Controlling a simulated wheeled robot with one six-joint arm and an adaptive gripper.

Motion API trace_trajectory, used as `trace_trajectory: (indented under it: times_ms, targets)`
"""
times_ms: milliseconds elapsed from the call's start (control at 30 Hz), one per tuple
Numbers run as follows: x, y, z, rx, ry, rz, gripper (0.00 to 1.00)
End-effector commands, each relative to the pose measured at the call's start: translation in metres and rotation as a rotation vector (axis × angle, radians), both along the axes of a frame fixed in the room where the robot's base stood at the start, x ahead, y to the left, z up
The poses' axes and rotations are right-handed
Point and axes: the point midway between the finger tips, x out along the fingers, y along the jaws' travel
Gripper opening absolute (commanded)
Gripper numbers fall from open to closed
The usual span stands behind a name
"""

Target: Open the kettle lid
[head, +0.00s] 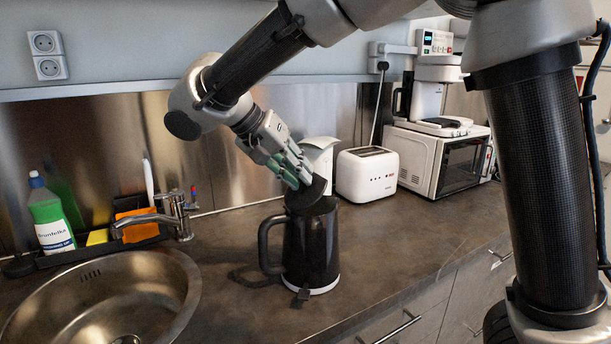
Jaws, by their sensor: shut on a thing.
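A dark kettle (316,250) with a pale base ring stands upright on the counter, its handle on the left. Its dark lid (309,195) is at the top and looks tilted up from the rim. My gripper (299,177) reaches down from the upper left and is shut on the lid. The fingers hide part of the lid, and the exact grip is hard to see.
A white toaster (367,174) and a white microwave (437,158) with a coffee machine (440,85) on top stand behind to the right. A sink (105,300), a tap (178,215) and a green bottle (50,215) are at left. The counter (420,225) right of the kettle is clear.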

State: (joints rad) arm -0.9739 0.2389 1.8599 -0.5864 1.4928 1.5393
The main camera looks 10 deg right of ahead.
Motion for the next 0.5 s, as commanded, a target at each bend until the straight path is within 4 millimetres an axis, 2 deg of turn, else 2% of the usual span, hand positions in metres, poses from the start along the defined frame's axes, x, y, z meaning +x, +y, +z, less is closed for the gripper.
trace_trajectory:
  times_ms: [133,333,500]
  targets:
    - [-0.005,0.012,0.001,-0.121,-0.05,0.003,0.0]
    - [-0.01,0.024,0.004,-0.109,-0.047,0.0,0.0]
    - [-0.011,0.024,0.004,-0.109,-0.046,-0.001,0.0]
